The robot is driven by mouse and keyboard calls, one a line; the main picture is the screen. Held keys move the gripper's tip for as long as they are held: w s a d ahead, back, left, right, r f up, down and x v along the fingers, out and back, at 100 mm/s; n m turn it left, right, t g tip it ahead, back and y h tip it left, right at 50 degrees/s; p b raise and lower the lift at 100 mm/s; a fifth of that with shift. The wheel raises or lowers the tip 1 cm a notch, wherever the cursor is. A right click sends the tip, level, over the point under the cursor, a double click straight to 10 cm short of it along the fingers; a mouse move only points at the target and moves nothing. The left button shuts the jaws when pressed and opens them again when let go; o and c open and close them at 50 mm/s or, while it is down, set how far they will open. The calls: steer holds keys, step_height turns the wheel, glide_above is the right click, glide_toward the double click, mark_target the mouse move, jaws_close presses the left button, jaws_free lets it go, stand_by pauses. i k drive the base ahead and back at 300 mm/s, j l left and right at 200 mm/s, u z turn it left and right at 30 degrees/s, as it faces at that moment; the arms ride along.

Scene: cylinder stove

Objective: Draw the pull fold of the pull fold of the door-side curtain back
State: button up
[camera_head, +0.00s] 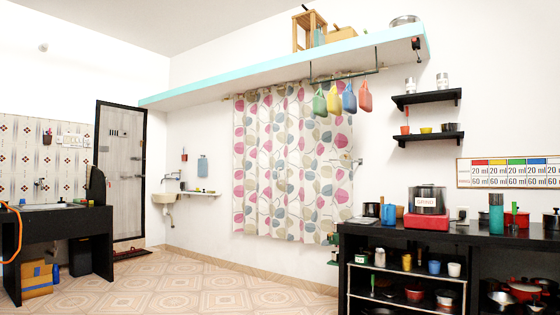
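The curtain (285,165) hangs on the wall below the long shelf, with pink, grey-blue and beige leaf shapes on white. It hangs from a rod (300,84) near its top and is spread flat across its width. The side towards the door is its left edge (240,165). I cannot pick out a separate pull fold there at this distance. The dark-framed door (121,170) stands at the left of the wall, apart from the curtain. My gripper is not in view.
A black counter (400,235) with pots and a red-based cooker (428,208) stands at the right, close to the curtain's right edge. A small basin (167,210) is on the wall left of the curtain. Colourful bags (335,98) hang before its upper right. The tiled floor (170,285) is clear.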

mark_target(278, 96)
steer(key=i+j+u, duration=0.1)
steer(key=i+u, duration=0.25)
steer(key=i, duration=0.75)
steer(key=i+j, duration=0.1)
steer(key=i, duration=2.7)
